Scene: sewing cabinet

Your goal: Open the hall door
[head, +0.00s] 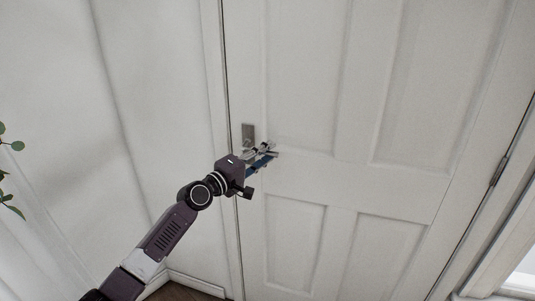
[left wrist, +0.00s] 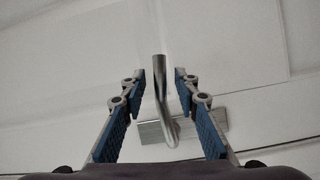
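The white panelled hall door (head: 300,170) stands shut in its frame in the head view. Its metal handle plate (head: 248,132) is near the left edge of the door; the lever is mostly hidden there by my left gripper (head: 268,152). In the left wrist view the silver lever handle (left wrist: 162,95) and its plate (left wrist: 150,132) show clearly. My left gripper (left wrist: 160,82) is open, with its two blue-padded fingers on either side of the lever and a gap on each side. My right gripper is not in view.
A hinge (head: 498,170) sits on the door's right edge. White panelled wall (head: 150,100) lies left of the frame. Green plant leaves (head: 10,146) show at the far left. A strip of dark floor (head: 185,291) shows at the bottom.

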